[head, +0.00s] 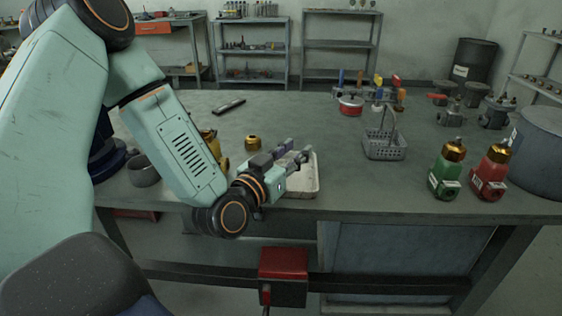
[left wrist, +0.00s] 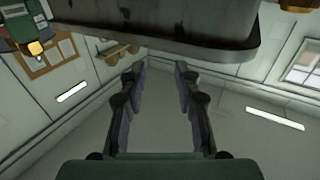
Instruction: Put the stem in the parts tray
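The parts tray (head: 309,187) is a pale shallow tray near the table's front edge in the head view. My left gripper (head: 297,150) reaches over it from the left and hides much of it. In the left wrist view the gripper's fingers (left wrist: 160,67) stand apart with nothing between them. A grey rimmed body (left wrist: 165,32) crosses the top of that view, just past the fingertips; it may be the tray. I cannot make out the stem; it may be hidden behind my gripper. My right gripper is not in view.
A brass ring (head: 253,142) and a black pen-like object (head: 229,106) lie behind my arm. The table between tray and basket is clear.

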